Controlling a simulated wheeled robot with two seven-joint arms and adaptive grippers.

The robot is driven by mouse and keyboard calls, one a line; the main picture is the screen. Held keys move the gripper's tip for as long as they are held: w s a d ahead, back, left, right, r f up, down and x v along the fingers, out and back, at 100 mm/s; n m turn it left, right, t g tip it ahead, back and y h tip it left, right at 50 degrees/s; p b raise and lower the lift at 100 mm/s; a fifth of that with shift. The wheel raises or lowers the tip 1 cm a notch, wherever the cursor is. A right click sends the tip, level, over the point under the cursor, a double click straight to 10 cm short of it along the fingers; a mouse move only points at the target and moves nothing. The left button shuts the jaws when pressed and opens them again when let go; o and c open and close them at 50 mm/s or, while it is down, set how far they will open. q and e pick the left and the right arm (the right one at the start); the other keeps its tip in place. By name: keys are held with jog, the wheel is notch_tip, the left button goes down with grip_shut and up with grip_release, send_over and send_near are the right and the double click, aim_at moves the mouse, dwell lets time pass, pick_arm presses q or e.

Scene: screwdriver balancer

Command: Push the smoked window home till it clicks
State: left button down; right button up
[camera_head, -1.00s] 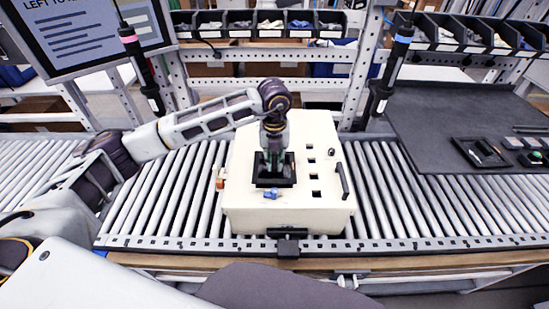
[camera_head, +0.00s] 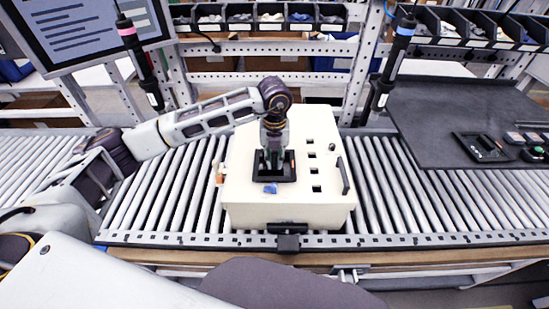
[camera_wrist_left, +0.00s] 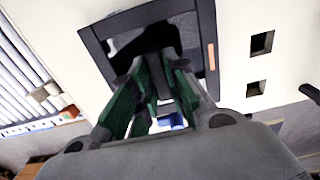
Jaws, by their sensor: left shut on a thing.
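The cream housing (camera_head: 245,205) stands on the roller conveyor with a black rectangular frame (camera_head: 289,177) in its top. The frame also shows in the left wrist view (camera_wrist_left: 97,48). My left gripper (camera_head: 273,165) points down into this frame. In the left wrist view its green-padded fingers (camera_wrist_left: 160,85) are closed in on a dark part, which looks like the smoked window (camera_wrist_left: 150,38). Fingers and wrist hide much of the window, so I cannot tell whether it sits flush. A blue piece (camera_head: 270,188) is at the frame's front edge. My right gripper is not in view.
The housing top has several square holes (camera_head: 312,155) and a black handle (camera_head: 342,176) at right. A black stop (camera_head: 288,240) is at the conveyor's front rail. A dark mat (camera_head: 450,110) with a small tray (camera_head: 481,147) lies right. Rollers beside the housing are clear.

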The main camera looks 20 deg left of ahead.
pick_arm(q)
jog(key=shift+f+b, duration=0.65)
jog(key=shift+f, duration=0.1)
dwell(1.5)
dwell(0.8)
dwell(0.4)
jog(key=c, duration=1.3)
grip_release()
jog(key=shift+r, duration=6)
